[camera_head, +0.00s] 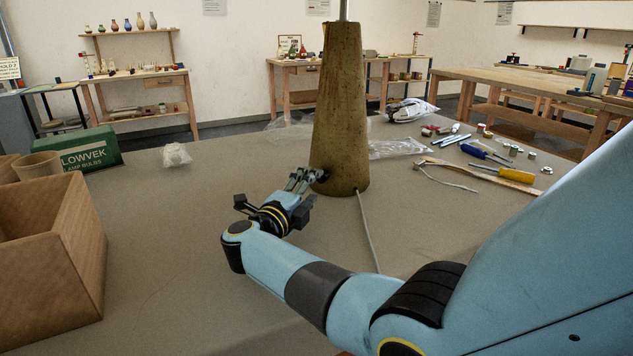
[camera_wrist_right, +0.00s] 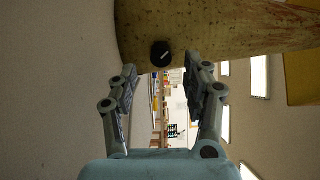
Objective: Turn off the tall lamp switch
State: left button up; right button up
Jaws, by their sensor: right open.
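The tall lamp (camera_head: 341,105) stands upright on the workbench, with a tapered, stained base. A cord runs from its foot toward the front of the bench. In the right wrist view the lamp base (camera_wrist_right: 220,35) fills the top, with a round black switch knob (camera_wrist_right: 161,54) carrying a pale line. My right gripper (camera_head: 308,176) is at the lower left side of the lamp. In the wrist view its open fingers (camera_wrist_right: 164,88) are spread, with the knob just beyond and between them. They look empty. The knob is hard to make out in the head view. My left gripper is not in view.
A cardboard box (camera_head: 62,270) stands at the left, near a green bulb carton (camera_head: 92,149). Crumpled plastic (camera_head: 176,155) lies behind my right gripper. Screwdrivers (camera_head: 503,174) and small parts lie right of the lamp.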

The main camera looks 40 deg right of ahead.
jog(key=v, duration=0.7)
jog(key=shift+s+a, duration=0.15)
jog(key=shift+a, duration=0.2)
